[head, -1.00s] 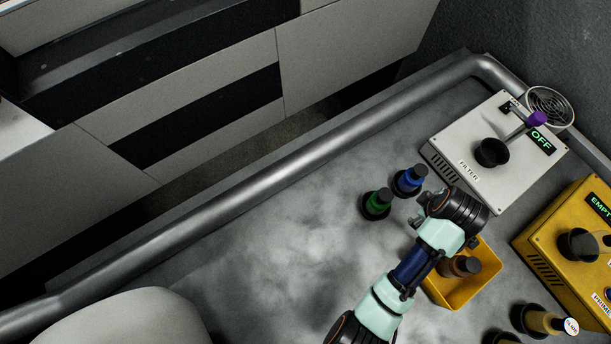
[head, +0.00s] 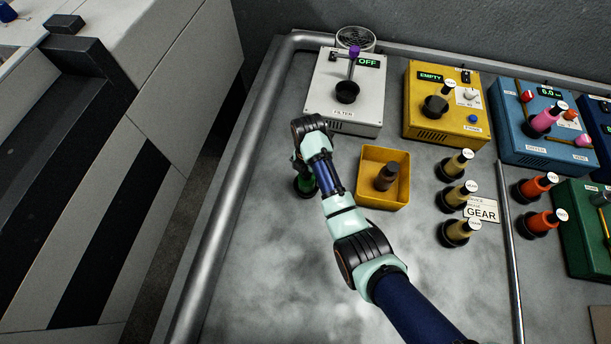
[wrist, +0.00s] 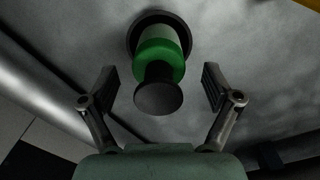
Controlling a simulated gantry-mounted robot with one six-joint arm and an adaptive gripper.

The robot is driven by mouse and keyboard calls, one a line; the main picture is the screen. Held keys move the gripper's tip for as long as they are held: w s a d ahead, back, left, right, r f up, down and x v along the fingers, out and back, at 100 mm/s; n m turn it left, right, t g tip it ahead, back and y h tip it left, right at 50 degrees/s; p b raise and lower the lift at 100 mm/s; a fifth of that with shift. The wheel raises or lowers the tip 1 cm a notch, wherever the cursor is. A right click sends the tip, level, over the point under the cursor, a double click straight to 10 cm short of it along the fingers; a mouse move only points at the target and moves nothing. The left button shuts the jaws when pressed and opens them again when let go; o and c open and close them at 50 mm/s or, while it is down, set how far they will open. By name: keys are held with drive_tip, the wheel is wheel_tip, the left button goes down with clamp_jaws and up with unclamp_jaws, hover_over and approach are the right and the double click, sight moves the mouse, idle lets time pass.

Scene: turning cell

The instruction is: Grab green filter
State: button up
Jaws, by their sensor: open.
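The green filter (wrist: 163,58) stands in a round black holder, with a dark round knob on its end toward me. In the wrist view it lies between and just beyond the fingertips of my gripper (wrist: 158,88), which is open with a finger on each side and no visible contact. In the head view the green filter (head: 306,184) is partly hidden behind my wrist, left of the yellow bin. My gripper itself is hidden by my arm there. The blue filter is not visible in the head view now.
The white FILTER box (head: 345,110), reading OFF, is behind. A metal rail (head: 215,220) runs along the left edge. The bench in front left is clear.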

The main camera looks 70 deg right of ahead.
sight(307, 179)
wheel_tip(307, 179, down, 4)
drive_tip(key=shift+f+b, duration=0.25)
drive_tip(key=shift+b, duration=0.55)
drive_tip(key=shift+w+r, duration=0.1)
drive_tip(key=c, duration=1.4)
drive_tip(key=shift+c, duration=0.2)
drive_tip(key=shift+r, duration=0.1)
wheel_tip(307, 179, up, 20)
drive_tip(key=p, duration=0.8)
drive_tip(key=shift+p, duration=0.35)
